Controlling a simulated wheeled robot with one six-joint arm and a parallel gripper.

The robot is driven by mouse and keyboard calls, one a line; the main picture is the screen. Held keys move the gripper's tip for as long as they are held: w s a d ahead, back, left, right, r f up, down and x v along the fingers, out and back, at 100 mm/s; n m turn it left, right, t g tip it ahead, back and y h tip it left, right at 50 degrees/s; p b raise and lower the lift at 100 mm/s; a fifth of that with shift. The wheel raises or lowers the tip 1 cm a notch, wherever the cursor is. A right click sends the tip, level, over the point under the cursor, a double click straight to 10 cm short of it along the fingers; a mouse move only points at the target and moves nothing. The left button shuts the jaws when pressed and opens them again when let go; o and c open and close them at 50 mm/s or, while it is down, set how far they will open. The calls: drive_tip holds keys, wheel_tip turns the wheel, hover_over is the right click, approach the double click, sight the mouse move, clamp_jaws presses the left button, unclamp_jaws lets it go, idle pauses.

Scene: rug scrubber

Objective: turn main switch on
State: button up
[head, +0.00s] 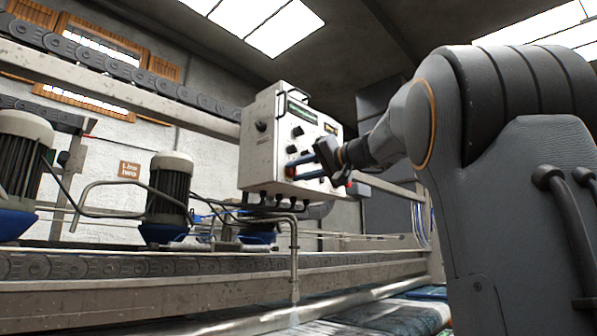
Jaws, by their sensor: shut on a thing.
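A pale grey control box (263,155) hangs above the conveyor in the middle of the head view, with several dark knobs on it. One dark knob (261,126) shows on its left face, and others, such as an upper knob (297,131), show on its front panel. My gripper (293,167) reaches in from the right, its blue fingers at the lower left of the front panel. The fingers are shut on a switch there, which they mostly hide. I cannot read its label or tell its on or off position.
Motors with pale caps, such as the near middle motor (170,185), stand to the left. A bent pipe (294,255) drops below the box. The conveyor rail (130,268) runs across the front. A wet rug (390,318) lies at the lower right.

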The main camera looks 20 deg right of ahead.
drive_tip(key=m+p, duration=0.1)
drive_tip(key=m, duration=0.3)
drive_tip(key=shift+m+p, duration=0.5)
drive_tip(key=shift+m, duration=0.8)
drive_tip(key=o, duration=1)
drive_tip(key=shift+o, duration=0.2)
drive_tip(key=v, duration=0.8)
drive_tip(key=shift+b, duration=0.35)
drive_tip(key=shift+w, duration=0.1)
